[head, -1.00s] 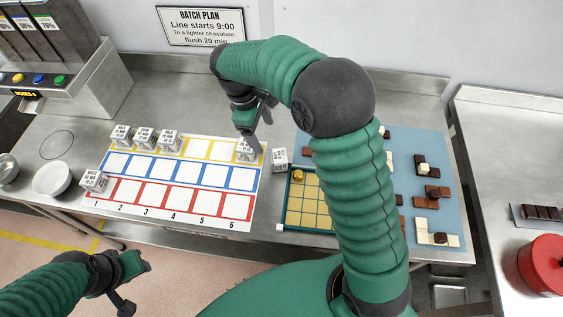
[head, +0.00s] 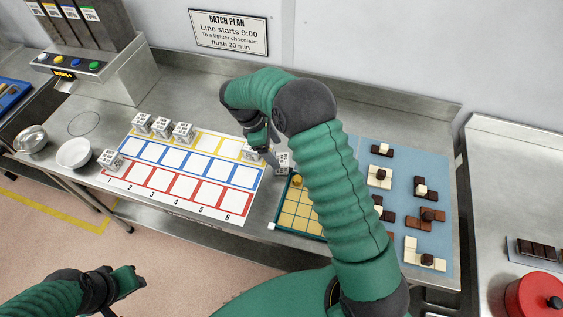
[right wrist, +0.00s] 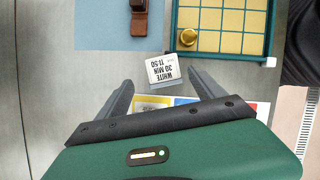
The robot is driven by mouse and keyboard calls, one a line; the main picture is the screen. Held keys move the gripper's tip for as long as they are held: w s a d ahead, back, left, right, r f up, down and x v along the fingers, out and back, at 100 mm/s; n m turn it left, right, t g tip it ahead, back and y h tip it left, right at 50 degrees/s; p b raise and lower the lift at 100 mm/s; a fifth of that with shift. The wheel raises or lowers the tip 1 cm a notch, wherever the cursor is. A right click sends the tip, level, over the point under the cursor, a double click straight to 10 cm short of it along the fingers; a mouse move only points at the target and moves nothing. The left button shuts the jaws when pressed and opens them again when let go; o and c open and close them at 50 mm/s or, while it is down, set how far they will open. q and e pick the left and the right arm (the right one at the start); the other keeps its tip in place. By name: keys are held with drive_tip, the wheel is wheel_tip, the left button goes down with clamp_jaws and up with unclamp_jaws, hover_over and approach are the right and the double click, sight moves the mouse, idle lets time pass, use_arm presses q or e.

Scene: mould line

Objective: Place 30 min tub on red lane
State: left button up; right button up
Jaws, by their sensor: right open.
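The 30 min tub, a white cube (head: 283,161), stands on the steel table between the lane mat and the green tray. In the right wrist view its label reads WHITE 30 MIN (right wrist: 160,68). My right gripper (right wrist: 161,82) is open, its fingertips on either side of the tub's near edge, not closed on it. In the head view the right gripper (head: 270,153) is beside the tub, partly hiding it. The red lane (head: 182,188) is the mat's front row, with a cube (head: 111,159) at its left end. My left gripper (head: 128,280) is low at left, its jaws unclear.
Another cube (head: 249,153) sits at the yellow lane's right end, close to my right gripper. Several cubes (head: 160,128) stand at that lane's left end. The green tray (head: 280,216) with a gold knob (head: 297,180) is close by. Red squares 2 to 6 look empty.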

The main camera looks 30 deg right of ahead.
sight(280, 158)
drive_tip(key=x, duration=0.3)
drive_tip(key=p+x, duration=0.1)
drive_tip(key=shift+s+d+f, duration=0.1)
drive_tip(key=shift+s+f, duration=0.05)
drive_tip(key=shift+s, duration=0.2)
drive_tip(key=shift+f, duration=0.25)
drive_tip(key=shift+c, duration=1)
drive_tip(key=shift+r, duration=0.15)
clamp_jaws()
